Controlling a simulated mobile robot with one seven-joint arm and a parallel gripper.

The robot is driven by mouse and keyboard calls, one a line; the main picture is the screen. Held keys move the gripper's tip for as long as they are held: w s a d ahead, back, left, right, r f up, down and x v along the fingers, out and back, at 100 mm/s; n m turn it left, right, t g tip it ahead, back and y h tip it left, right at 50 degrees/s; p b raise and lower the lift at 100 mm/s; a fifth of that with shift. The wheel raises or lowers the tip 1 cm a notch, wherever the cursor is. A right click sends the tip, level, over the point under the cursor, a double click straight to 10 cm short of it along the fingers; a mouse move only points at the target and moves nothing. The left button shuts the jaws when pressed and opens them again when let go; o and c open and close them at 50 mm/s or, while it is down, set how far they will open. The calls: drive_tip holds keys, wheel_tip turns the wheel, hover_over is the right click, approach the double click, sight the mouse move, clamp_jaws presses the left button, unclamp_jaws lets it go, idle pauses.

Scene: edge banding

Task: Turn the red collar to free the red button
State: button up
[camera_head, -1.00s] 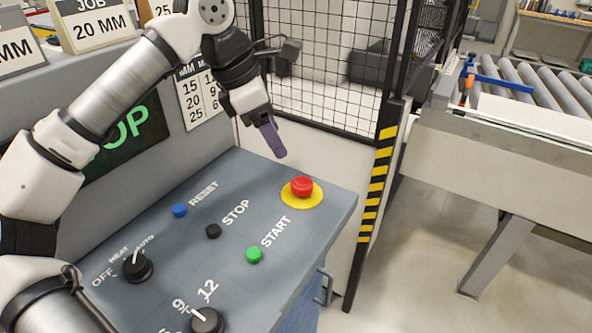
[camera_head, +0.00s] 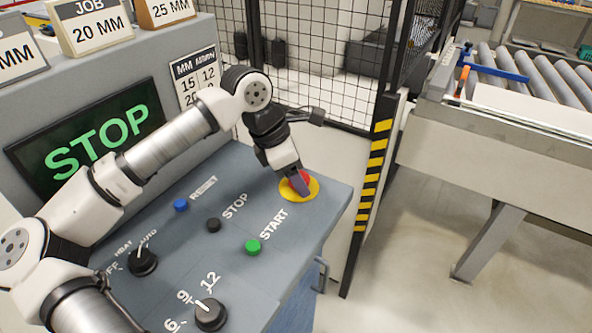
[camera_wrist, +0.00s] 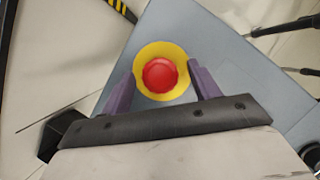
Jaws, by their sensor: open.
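The red button with its red collar (camera_wrist: 160,75) sits on a round yellow plate (camera_wrist: 176,49) near the far right corner of the grey console. In the head view the red button (camera_head: 305,178) is partly hidden behind my gripper (camera_head: 302,190), whose purple fingers reach down over it. In the wrist view my gripper (camera_wrist: 162,88) is open, with one finger on each side of the red button and a gap on both sides. I see no contact. Button and collar cannot be told apart clearly.
The console (camera_head: 240,285) carries a blue reset button (camera_head: 181,205), a black stop button (camera_head: 213,225), a green start button (camera_head: 253,246) and dark knobs (camera_head: 210,314). A screen (camera_head: 95,140) reads STOP. A mesh fence (camera_head: 335,70) and striped post (camera_head: 374,180) stand beyond the button.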

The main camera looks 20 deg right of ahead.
drive_tip(key=c, duration=1)
drive_tip(key=shift+f+b, duration=0.1)
drive_tip(key=shift+b, duration=0.3)
drive_tip(key=shift+w+f+m+g+b, duration=0.1)
drive_tip(key=shift+m+g+b, duration=0.3)
drive_tip(key=shift+m+b, duration=0.65)
drive_tip(key=shift+m+g+y+b, duration=0.35)
drive_tip(key=shift+m+b, duration=0.3)
drive_tip(key=shift+m, duration=0.5)
drive_tip(key=shift+m+g+y+b, duration=0.15)
drive_tip(key=shift+m+g+b, duration=0.4)
drive_tip(key=shift+m, duration=0.55)
drive_tip(key=shift+r, duration=0.2)
